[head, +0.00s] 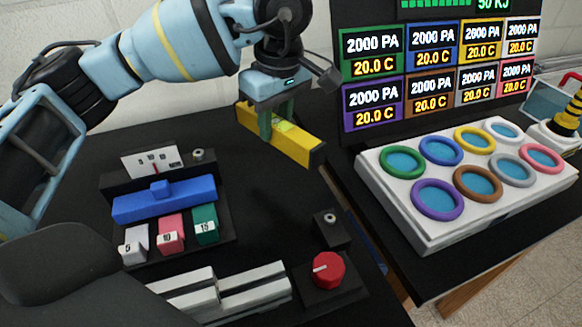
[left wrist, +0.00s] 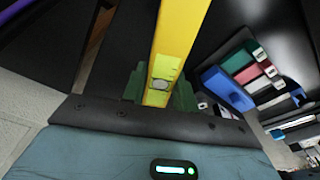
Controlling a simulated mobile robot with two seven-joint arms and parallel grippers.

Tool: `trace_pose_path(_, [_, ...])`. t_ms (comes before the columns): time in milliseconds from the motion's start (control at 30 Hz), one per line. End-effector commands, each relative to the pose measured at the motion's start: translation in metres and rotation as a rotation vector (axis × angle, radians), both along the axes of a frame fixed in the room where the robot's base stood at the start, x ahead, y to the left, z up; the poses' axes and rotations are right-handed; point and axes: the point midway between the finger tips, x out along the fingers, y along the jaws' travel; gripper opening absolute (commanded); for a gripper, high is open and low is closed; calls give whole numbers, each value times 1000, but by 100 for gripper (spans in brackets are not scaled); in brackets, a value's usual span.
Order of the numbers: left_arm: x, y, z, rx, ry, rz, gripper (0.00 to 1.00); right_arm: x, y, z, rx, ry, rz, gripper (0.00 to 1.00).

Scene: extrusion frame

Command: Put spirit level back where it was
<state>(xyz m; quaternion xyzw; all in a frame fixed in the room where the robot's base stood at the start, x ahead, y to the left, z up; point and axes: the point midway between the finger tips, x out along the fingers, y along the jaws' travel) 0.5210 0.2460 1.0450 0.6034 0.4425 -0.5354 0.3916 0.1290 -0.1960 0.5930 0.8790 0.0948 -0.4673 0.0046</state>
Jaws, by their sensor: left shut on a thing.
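The spirit level (head: 287,137) is a yellow bar with dark ends. My left gripper (head: 275,122) is shut on it near its middle and appears to hold it above the black table. In the left wrist view the spirit level (left wrist: 173,45) runs between the green fingers of my left gripper (left wrist: 160,88), with a round vial showing at the grip. My right gripper is not clearly seen in either view.
On the black table (head: 262,215) stand a rack with a blue bar (head: 165,203) and numbered blocks, a red knob (head: 327,270), a small black box (head: 331,230) and aluminium extrusions (head: 240,290). At right are a panel with coloured rings (head: 437,200) and a display (head: 430,70).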

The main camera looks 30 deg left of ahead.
Motion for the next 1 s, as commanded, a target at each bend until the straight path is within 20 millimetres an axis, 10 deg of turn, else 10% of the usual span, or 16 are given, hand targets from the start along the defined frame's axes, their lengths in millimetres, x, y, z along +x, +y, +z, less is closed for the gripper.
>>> trace_pose_path(1000, [3, 6, -65, 1, 2, -28, 0, -1, 1, 0, 1, 3, 0, 36])
